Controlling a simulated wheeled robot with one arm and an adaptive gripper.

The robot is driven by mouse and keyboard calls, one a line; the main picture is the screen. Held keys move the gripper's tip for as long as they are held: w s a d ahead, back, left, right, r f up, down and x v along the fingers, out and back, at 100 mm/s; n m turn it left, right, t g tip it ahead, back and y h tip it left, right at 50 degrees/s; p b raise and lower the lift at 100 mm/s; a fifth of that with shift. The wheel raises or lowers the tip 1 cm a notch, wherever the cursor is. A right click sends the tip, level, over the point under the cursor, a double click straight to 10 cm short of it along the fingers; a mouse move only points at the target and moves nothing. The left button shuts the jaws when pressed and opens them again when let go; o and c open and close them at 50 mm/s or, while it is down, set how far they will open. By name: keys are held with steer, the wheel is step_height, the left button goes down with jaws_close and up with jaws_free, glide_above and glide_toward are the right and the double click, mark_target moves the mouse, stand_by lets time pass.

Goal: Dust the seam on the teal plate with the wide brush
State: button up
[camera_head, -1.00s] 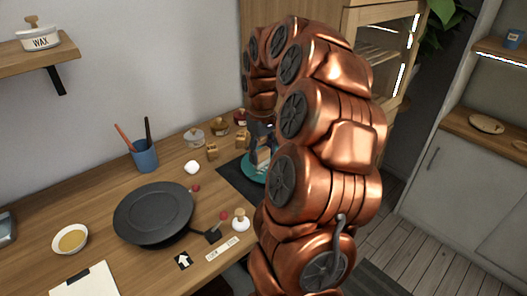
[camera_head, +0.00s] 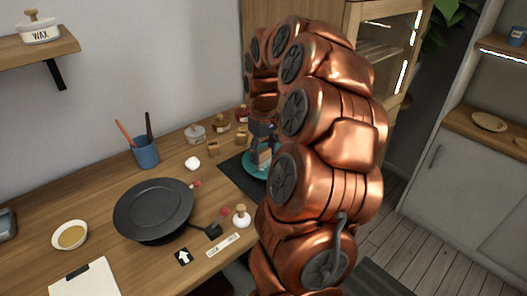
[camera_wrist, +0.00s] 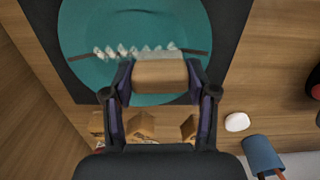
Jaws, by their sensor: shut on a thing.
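The teal plate (camera_wrist: 90,30) lies on a dark mat and fills the upper part of the wrist view. In the head view the plate (camera_head: 256,172) is mostly hidden by my arm. A dark seam (camera_wrist: 82,49) runs across the plate, with a broken row of whitish tufts (camera_wrist: 135,51) along its middle. My gripper (camera_wrist: 160,80) is shut on a wide wooden block, the wide brush (camera_wrist: 160,77), held over the plate just below the seam in the wrist view.
The dark mat (camera_head: 232,177) lies under the plate. Small wooden blocks (camera_head: 213,149), jars (camera_head: 196,134) and a white lump (camera_head: 193,163) stand close by. A blue cup (camera_head: 145,153) with tools and a black pan (camera_head: 152,207) are to the left.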

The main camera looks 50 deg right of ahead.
steer(key=shift+s, duration=0.15)
steer(key=shift+s+b, duration=0.35)
steer(key=shift+s, duration=0.1)
steer(key=shift+w+f+b, duration=0.1)
steer(key=shift+w+b, duration=0.2)
steer(key=shift+w, duration=0.35)
stand_by(0.3)
steer(key=shift+d, duration=0.1)
steer(key=shift+s+d, duration=0.6)
steer(key=shift+w+d, duration=0.1)
